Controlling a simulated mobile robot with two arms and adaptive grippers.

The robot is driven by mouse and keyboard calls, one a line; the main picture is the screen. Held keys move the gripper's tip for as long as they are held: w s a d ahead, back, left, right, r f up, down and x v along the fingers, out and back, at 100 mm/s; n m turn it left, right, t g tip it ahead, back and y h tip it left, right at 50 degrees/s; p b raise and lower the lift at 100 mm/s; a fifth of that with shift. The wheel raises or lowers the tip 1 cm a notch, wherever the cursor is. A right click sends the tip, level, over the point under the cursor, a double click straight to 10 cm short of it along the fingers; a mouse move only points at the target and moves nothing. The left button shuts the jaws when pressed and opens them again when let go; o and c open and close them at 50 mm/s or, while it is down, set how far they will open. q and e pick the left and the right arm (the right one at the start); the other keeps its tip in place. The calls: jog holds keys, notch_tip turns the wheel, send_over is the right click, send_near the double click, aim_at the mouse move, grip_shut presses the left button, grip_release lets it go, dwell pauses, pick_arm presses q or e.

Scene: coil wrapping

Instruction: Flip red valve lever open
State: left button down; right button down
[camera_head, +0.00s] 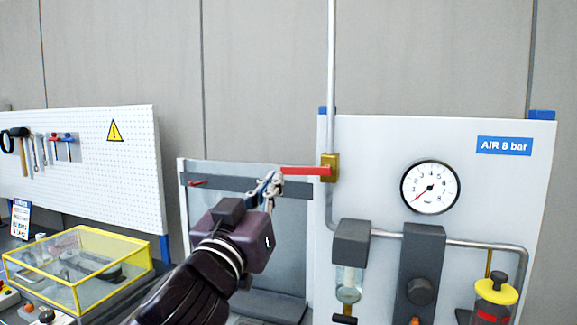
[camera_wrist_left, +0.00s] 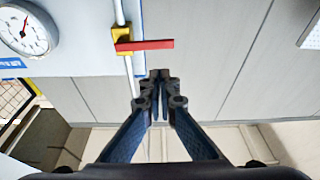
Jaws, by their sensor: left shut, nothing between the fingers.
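The red valve lever (camera_head: 306,171) sticks out horizontally to the left from a brass valve body (camera_head: 331,168) on the vertical pipe, crosswise to the pipe. My left gripper (camera_head: 276,178) is shut and empty, close to the lever's free left end; in the head view I cannot tell whether they touch. In the left wrist view the closed fingertips (camera_wrist_left: 160,74) are apart from the red lever (camera_wrist_left: 146,45), which shows just beyond them. The brass valve (camera_wrist_left: 122,40) shows there too. My right gripper is not in view.
A white panel (camera_head: 375,140) carries the pipe, a pressure gauge (camera_head: 430,187) and an "AIR 8 bar" label (camera_head: 504,146). Grey filter units (camera_head: 351,236) stand below the valve. A yellow-edged clear box (camera_head: 78,268) and a pegboard (camera_head: 110,170) with tools are at left.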

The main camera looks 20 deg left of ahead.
pick_arm(q)
jog(key=shift+s+r+t, duration=0.15)
jog(key=shift+s+r, duration=0.05)
jog(key=shift+r, duration=0.45)
jog(key=shift+s+r+t, duration=0.15)
jog(key=shift+r, duration=0.45)
jog(key=shift+w, duration=0.1)
notch_tip(320, 180, up, 4)
jog(key=p, duration=0.5)
send_over(306, 170)
jog(key=s+a, duration=0.2)
jog(key=a, duration=0.1)
notch_tip(306, 170, down, 5)
jog(key=shift+r+p, duration=0.1)
jog(key=shift+p, duration=0.65)
